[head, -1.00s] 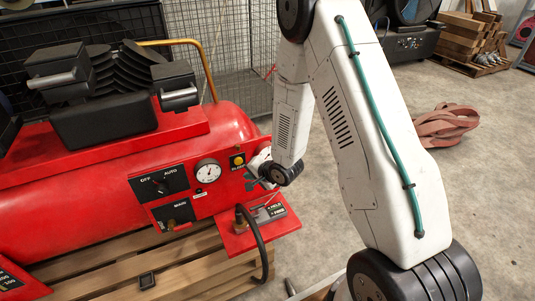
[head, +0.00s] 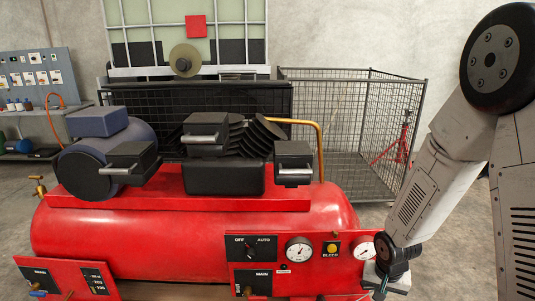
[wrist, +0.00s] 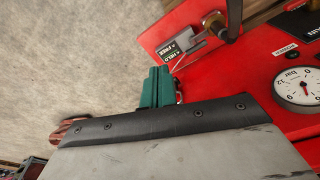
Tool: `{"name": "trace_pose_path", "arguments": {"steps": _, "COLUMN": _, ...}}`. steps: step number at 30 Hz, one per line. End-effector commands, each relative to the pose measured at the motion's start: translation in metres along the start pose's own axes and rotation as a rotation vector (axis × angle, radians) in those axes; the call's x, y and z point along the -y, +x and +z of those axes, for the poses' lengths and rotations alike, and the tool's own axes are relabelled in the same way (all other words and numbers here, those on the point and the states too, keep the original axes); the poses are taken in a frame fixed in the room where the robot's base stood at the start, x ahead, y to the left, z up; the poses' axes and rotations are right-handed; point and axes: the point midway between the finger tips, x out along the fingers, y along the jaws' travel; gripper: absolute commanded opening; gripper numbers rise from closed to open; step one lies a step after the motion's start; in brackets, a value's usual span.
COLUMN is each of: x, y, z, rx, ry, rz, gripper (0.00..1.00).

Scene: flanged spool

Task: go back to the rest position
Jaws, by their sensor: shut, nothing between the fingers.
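My gripper (wrist: 158,86) shows in the wrist view as green fingers, shut with nothing held. They stick out past the dark edge of my wrist, close to the red panel of the compressor. In the head view my arm comes down at the right edge. Its wrist end is in front of the right end of the red compressor (head: 150,240), near the right gauge (head: 362,246), and the gripper is mostly cut off at the bottom. I cannot tell whether it touches the panel.
The panel carries a left gauge (head: 298,250), a yellow bleed button (head: 331,249) and an off/auto switch (head: 250,252). A wire cage (head: 340,130) stands behind.

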Motion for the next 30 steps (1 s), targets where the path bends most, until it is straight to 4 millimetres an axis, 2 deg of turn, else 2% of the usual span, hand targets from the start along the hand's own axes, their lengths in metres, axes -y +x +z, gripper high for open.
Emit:
{"name": "trace_pose_path", "arguments": {"steps": 1, "x": -0.006, "y": -0.025, "z": 0.004, "rx": 0.020, "ry": -0.035, "rz": 0.027, "gripper": 0.00}}
{"name": "trace_pose_path", "arguments": {"steps": 6, "x": -0.025, "y": -0.101, "z": 0.036, "rx": 0.129, "ry": -0.157, "rz": 0.092, "gripper": 0.00}}
{"name": "trace_pose_path", "arguments": {"steps": 15, "x": -0.043, "y": -0.220, "z": 0.105, "rx": 0.253, "ry": -0.314, "rz": 0.075, "gripper": 0.00}}
{"name": "trace_pose_path", "arguments": {"steps": 21, "x": -0.050, "y": -0.281, "z": 0.153, "rx": 0.251, "ry": -0.384, "rz": 0.019, "gripper": 0.00}}
{"name": "trace_pose_path", "arguments": {"steps": 24, "x": -0.053, "y": -0.304, "z": 0.171, "rx": 0.210, "ry": -0.393, "rz": -0.010, "gripper": 0.00}}
{"name": "trace_pose_path", "arguments": {"steps": 30, "x": -0.055, "y": -0.333, "z": 0.184, "rx": 0.074, "ry": -0.392, "rz": -0.049, "gripper": 0.00}}
